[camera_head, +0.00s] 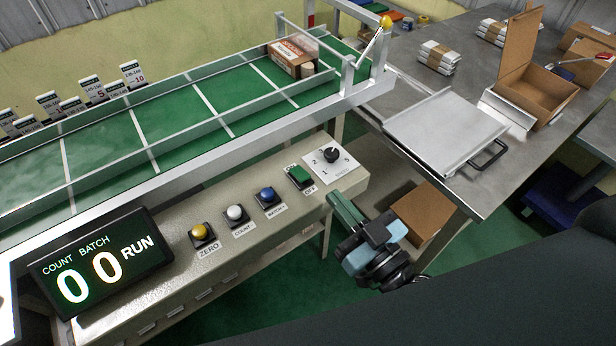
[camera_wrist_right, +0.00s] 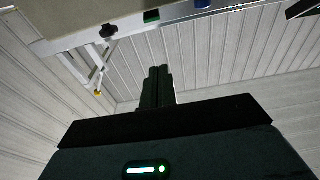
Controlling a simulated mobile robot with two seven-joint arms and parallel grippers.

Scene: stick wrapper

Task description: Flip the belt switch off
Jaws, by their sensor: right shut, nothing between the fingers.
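The belt switch (camera_head: 299,176) is a green rocker in a black frame on the sloped control panel, marked ON above and OFF below. It also shows as a small green piece in the right wrist view (camera_wrist_right: 152,16). My right gripper (camera_head: 341,207) is shut and empty, just right of and below the switch at the panel's front edge, apart from it. In the right wrist view its closed fingers (camera_wrist_right: 157,84) point up toward the panel. The green belt (camera_head: 190,105) carries white cross lines, and the display (camera_head: 103,262) reads 00 and RUN. My left gripper is not in view.
Yellow, white and blue buttons (camera_head: 266,196) line the panel left of the switch. A black speed knob (camera_head: 330,155) sits right of it. A carton (camera_head: 291,58) stands on the belt. The metal table (camera_head: 480,75) at right holds a tray and open box.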

